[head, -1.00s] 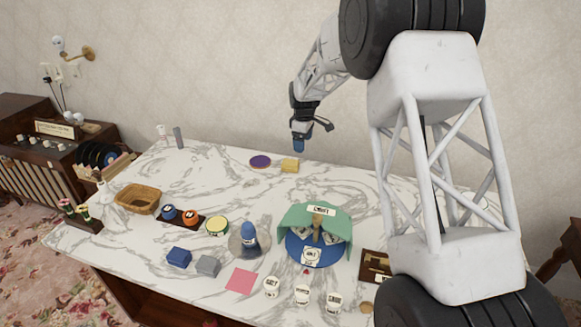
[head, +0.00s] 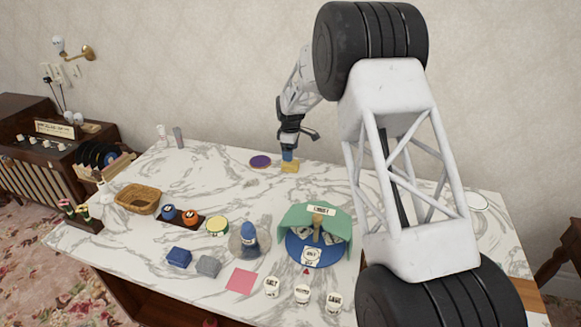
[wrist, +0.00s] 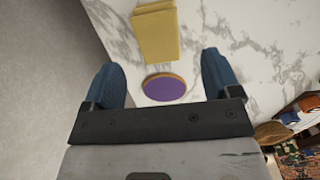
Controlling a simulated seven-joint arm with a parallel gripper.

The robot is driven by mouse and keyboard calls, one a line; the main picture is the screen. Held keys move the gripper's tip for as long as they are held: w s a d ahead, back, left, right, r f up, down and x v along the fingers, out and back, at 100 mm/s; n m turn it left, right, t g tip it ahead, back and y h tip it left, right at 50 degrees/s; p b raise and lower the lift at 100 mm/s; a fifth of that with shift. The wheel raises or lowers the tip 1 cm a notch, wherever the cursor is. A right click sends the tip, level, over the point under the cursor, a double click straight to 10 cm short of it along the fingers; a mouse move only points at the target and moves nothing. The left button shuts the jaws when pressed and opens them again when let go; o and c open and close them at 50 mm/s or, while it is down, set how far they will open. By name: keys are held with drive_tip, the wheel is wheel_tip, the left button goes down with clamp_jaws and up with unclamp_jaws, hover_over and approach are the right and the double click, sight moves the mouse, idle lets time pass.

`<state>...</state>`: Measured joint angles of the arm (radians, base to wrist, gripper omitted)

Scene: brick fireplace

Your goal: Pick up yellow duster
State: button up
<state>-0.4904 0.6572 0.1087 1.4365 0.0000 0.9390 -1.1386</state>
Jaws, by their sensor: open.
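The yellow duster (head: 290,168) is a small yellow block lying near the back edge of the marble table. In the wrist view the duster (wrist: 156,35) lies beyond the fingertips, at the top of the picture, and looks folded or layered. My gripper (head: 288,155) is just above the duster in the head view and covers part of it. In the wrist view my gripper (wrist: 161,75) has its two blue fingers wide apart with nothing held between them. I cannot tell whether a finger touches the duster.
A purple disc (head: 260,161) lies just left of the duster; it also shows in the wrist view (wrist: 164,88). The marble table (head: 345,180) is bare to the duster's right. A wicker basket (head: 138,199), a blue bottle (head: 249,236) and a green-covered stand (head: 300,217) are nearer the front.

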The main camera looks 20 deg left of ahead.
sight(291, 164)
drive_tip(key=shift+f, duration=0.75)
drive_tip(key=shift+f, duration=0.1)
drive_tip(key=shift+f, duration=2.5)
drive_tip(key=c, duration=1)
drive_tip(key=shift+r, duration=0.15)
